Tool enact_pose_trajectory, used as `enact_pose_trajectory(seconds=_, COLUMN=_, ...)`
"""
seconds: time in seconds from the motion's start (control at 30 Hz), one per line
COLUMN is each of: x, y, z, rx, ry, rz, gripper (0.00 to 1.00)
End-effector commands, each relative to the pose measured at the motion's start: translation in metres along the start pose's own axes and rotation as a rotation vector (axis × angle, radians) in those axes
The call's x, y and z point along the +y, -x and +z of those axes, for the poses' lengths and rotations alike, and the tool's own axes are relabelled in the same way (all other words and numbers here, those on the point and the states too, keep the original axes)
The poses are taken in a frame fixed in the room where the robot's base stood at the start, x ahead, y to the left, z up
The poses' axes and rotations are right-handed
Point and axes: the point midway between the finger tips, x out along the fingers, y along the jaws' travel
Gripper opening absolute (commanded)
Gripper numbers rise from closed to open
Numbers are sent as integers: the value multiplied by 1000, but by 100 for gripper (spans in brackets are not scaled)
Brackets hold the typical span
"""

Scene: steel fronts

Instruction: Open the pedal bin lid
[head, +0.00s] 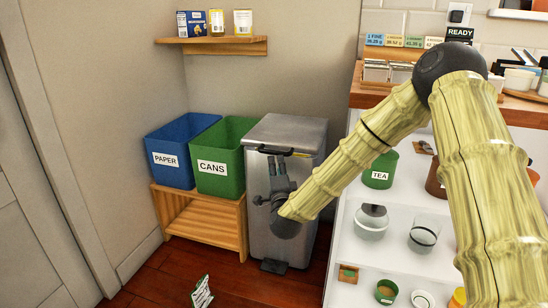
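The pedal bin (254,215) is a tall grey steel box standing on the floor right of the green bin. Its lid (290,130) is down, lying flat over the top. A dark handle (262,150) runs along the lid's front edge. The pedal (273,266) sticks out at the bottom front. My gripper (278,160) is in front of the bin's upper front, fingers pointing up just below the handle. The two fingers look apart, with a gap between them and nothing held. Whether they touch the handle or lid cannot be told.
A blue PAPER bin (165,172) and a green CANS bin (229,182) stand on a wooden stand (192,236) to the left. White shelves with jars (380,170) are close on the right. A small wall shelf (213,46) hangs above. A packet (202,292) is on the floor.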

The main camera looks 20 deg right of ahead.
Motion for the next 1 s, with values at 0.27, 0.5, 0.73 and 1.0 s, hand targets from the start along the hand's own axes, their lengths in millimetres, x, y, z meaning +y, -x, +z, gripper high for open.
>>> enact_pose_trajectory(seconds=0.27, x=3, y=-45, z=0, rx=1, ry=2, rz=-2, gripper=37)
enact_pose_trajectory(seconds=0.5, x=2, y=-75, z=0, rx=0, ry=2, rz=-1, gripper=37)
enact_pose_trajectory(seconds=0.73, x=1, y=-85, z=0, rx=0, ry=2, rz=1, gripper=37)
enact_pose_trajectory(seconds=1.0, x=1, y=-86, z=0, rx=0, ry=2, rz=1, gripper=34)
